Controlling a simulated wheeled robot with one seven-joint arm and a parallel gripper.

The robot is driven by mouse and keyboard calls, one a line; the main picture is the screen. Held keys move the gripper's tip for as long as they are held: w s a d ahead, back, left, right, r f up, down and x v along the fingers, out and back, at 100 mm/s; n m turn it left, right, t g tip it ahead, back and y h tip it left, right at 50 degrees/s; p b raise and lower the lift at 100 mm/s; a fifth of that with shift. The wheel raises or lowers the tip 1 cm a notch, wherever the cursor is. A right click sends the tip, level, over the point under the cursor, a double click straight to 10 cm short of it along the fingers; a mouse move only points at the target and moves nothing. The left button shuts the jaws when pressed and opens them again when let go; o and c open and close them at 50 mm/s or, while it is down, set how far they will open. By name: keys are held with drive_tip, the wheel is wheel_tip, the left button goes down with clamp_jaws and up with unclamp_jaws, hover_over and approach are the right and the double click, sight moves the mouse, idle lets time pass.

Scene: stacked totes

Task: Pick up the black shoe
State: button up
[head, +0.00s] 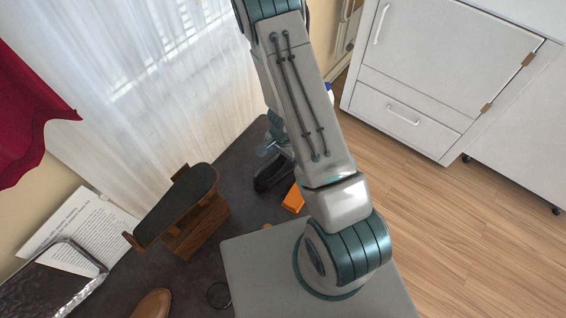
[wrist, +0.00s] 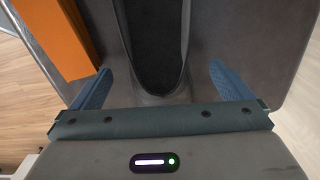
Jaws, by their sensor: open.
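The black shoe (head: 272,172) lies on the dark table surface, partly hidden behind my arm in the head view. In the wrist view the shoe (wrist: 155,95) sits between the two fingers, with its rounded end towards the palm and its dark opening showing. My gripper (wrist: 160,80) is open, one blue finger on each side of the shoe with a gap on both sides. In the head view my gripper (head: 275,145) is mostly hidden by my arm, at the far end of the shoe. I cannot tell its exact height over the table.
An orange block (head: 294,198) lies close beside the shoe and near one finger; it also shows in the wrist view (wrist: 62,35). A wooden stand with a dark top (head: 180,205) is to the left. A brown shoe-like object (head: 152,304) and paper (head: 75,232) lie further left.

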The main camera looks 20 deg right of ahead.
sight(283, 160)
wheel_tip(283, 160, down, 3)
drive_tip(key=shift+r+b, duration=0.15)
drive_tip(key=shift+b, duration=0.25)
drive_tip(key=shift+r, duration=0.1)
drive_tip(key=c, duration=1.2)
